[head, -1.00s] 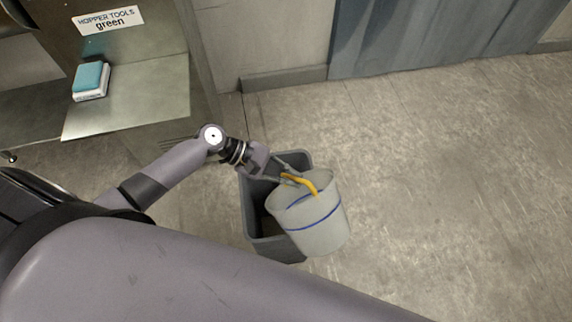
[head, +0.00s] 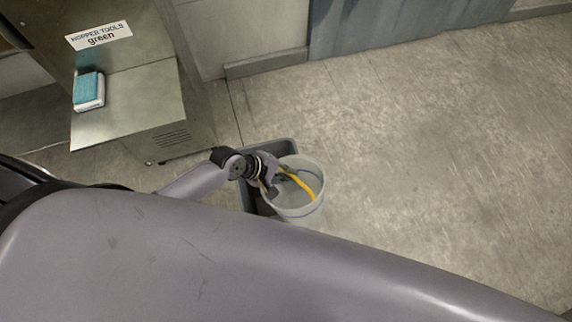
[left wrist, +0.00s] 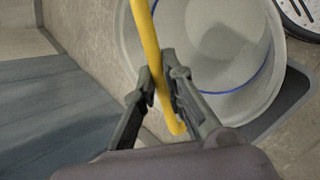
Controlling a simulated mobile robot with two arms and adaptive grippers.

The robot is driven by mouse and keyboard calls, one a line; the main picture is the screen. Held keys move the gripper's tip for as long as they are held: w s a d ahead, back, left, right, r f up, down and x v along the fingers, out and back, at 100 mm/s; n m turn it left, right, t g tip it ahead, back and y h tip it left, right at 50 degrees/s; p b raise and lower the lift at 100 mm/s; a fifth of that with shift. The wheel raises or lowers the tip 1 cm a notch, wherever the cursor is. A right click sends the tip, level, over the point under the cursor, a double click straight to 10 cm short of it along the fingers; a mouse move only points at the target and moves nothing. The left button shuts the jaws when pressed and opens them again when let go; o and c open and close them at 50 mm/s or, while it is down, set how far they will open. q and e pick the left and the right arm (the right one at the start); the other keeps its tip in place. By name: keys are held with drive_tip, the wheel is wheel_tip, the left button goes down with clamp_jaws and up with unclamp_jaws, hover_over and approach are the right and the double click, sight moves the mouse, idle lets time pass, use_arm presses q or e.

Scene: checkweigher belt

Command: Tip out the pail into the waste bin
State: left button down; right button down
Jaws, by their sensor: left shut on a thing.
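The pale grey pail (head: 296,209) with a blue band hangs over the right part of the dark grey waste bin (head: 282,146), its mouth facing up towards the head camera. Its yellow handle (head: 302,185) crosses the mouth. My left gripper (head: 271,188) is at the pail's left side; in the left wrist view the gripper (left wrist: 160,82) is shut on the yellow handle (left wrist: 149,45). The pail's inside (left wrist: 222,35) looks pale and bare there, though part is out of frame. The pail and my arm hide most of the bin's opening. My right gripper is not in view.
A steel stand (head: 140,105) with a sign (head: 98,36) and a teal-and-white block (head: 89,91) is at the upper left. A blue-grey curtain (head: 400,25) hangs at the back. The floor (head: 430,150) to the right is clear.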

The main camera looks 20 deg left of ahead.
use_arm(q)
drive_tip(key=shift+s+d+r, duration=0.15)
drive_tip(key=shift+s+d, duration=0.05)
drive_tip(key=shift+d, duration=0.1)
drive_tip(key=shift+s+d+r+m+t+y, duration=0.25)
drive_tip(key=shift+d+t+y, duration=0.15)
drive_tip(key=shift+y, duration=0.2)
drive_tip(key=shift+s+d+r+m+t+y, duration=0.15)
drive_tip(key=shift+d+m+t+y, duration=0.1)
drive_tip(key=shift+t+y, duration=0.25)
drive_tip(key=shift+y, duration=0.3)
drive_tip(key=shift+b, duration=0.35)
